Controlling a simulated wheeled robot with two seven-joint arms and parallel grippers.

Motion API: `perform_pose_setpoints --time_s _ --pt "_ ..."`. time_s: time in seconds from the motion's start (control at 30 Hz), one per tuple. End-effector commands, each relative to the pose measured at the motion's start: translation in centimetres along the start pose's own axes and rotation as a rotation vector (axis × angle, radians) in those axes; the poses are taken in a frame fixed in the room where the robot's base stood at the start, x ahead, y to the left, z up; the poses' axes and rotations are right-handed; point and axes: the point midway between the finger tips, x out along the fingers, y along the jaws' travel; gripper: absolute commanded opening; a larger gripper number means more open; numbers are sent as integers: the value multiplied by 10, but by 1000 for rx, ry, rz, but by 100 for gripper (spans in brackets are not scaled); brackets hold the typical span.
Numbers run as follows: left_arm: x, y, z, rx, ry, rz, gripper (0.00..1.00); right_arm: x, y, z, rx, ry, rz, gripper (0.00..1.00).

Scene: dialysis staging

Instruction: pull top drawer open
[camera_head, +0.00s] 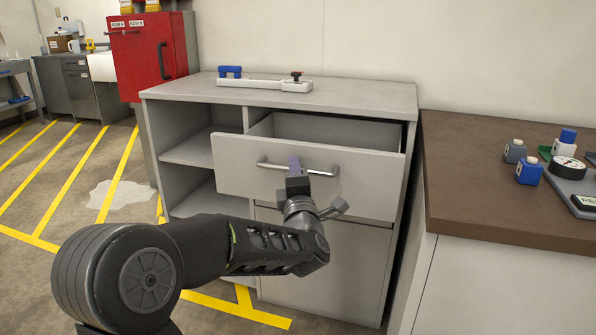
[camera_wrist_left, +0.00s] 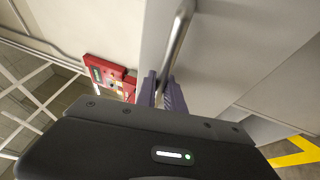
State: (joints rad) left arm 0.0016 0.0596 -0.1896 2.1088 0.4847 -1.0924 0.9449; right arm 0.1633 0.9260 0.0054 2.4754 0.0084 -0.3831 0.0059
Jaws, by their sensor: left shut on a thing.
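The top drawer (camera_head: 231,166) of the grey cabinet is partly open in the head view, its front standing out from the cabinet body. Its inside (camera_head: 340,130) shows as empty where visible. A metal bar handle (camera_head: 322,172) runs across the drawer front. The left wrist view shows the gripper fingers (camera_wrist_left: 162,92) on either side of the handle bar (camera_wrist_left: 180,35). My right gripper is not in view.
A white tool with blue and dark knobs (camera_head: 265,82) lies on the cabinet top (camera_head: 350,93). Open shelves (camera_head: 190,150) are left of the drawer. A brown counter (camera_head: 480,190) with small bottles (camera_head: 529,171) stands close on the right. A red cabinet (camera_head: 140,60) stands behind left.

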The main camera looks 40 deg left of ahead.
Motion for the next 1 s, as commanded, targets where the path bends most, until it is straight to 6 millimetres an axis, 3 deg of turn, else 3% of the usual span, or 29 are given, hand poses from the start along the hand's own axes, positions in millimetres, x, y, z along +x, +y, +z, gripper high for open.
perform_pose_setpoints --time_s 0.3,0.33,0.4,0.77,1.0 --pt "-1 -1 0 0 0 -3 0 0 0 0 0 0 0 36" --pt "-1 -1 0 0 0 -3 15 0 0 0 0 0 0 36" --pt "-1 -1 0 0 0 -2 21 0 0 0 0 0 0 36" --pt "-5 0 0 0 0 -1 21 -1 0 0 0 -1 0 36" --pt "-38 1 1 0 -3 -2 21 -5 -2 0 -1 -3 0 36"
